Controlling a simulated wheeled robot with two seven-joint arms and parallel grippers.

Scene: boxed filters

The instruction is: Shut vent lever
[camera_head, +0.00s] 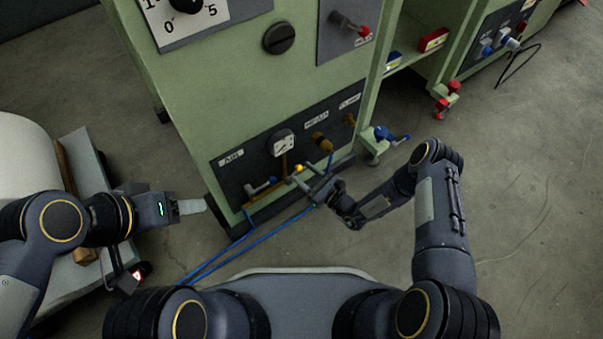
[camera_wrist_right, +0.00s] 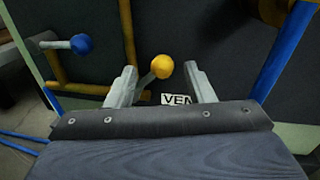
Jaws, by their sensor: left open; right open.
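The vent lever has a yellow ball knob (camera_head: 299,168) on a short grey stem, on the dark lower panel (camera_head: 229,180) of the green machine. In the right wrist view the yellow knob (camera_wrist_right: 161,66) shows between the open fingers of my right gripper (camera_wrist_right: 162,84), with a partly covered label (camera_wrist_right: 177,99) reading "VEN" below it. I cannot tell whether a finger touches the stem. In the head view my right gripper (camera_head: 307,181) is at the panel by the knob. My left gripper (camera_head: 204,207) is open and empty, left of the machine.
A blue-knobbed lever (camera_wrist_right: 81,44) sits left of the yellow one, beside brass piping. A pressure gauge (camera_head: 282,143) is above. Blue hoses (camera_head: 222,260) run across the floor. A grey cart (camera_head: 87,160) with a white roll stands at left.

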